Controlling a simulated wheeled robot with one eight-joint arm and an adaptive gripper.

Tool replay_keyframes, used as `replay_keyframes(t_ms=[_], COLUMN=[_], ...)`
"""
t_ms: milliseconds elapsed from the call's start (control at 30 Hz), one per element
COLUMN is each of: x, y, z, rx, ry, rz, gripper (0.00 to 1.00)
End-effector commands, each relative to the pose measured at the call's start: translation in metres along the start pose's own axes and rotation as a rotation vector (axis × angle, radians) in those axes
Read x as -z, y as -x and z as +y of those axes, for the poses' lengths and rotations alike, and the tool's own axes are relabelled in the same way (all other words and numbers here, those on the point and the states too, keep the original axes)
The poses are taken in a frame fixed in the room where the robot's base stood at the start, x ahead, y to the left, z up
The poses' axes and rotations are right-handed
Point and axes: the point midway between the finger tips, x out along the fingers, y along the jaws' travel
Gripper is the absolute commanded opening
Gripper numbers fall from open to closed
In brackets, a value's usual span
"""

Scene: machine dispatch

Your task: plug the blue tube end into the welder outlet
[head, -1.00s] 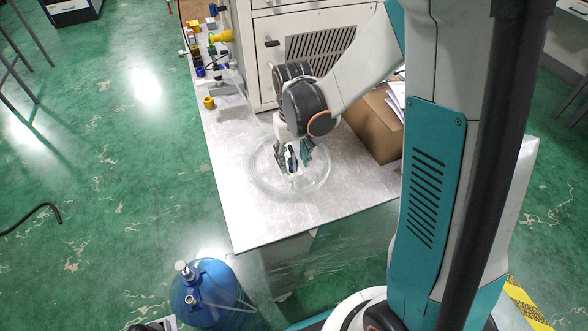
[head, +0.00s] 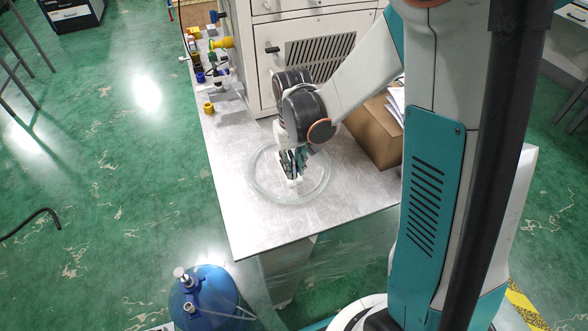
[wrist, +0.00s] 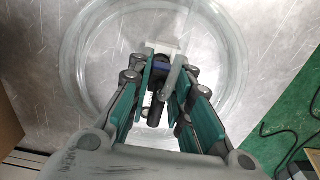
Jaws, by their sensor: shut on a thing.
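My gripper (head: 291,162) is over the bench and points down inside a coil of clear tube (head: 255,184). The grey machine (head: 310,30) stands behind; I cannot tell which fitting is the welder outlet.
Yellow (head: 222,43), blue and dark fittings line the left side of the machine. A small yellow cap (head: 208,107) stands on the bench's left edge. A cardboard box (head: 366,132) is right of my gripper. A blue cylinder (head: 205,295) stands on the floor in front.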

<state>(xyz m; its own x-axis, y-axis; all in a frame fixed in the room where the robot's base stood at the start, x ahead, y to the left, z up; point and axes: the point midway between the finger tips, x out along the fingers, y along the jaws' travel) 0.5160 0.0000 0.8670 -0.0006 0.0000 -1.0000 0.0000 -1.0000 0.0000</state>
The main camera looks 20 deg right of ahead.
Motion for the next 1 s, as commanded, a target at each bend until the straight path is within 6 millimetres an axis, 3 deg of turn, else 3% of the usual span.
replay_keyframes(t_ms=[1000], x=[0.000], y=[0.038], z=[0.000], rx=[0.000], ry=[0.000], rz=[0.000], gripper=[0.00])
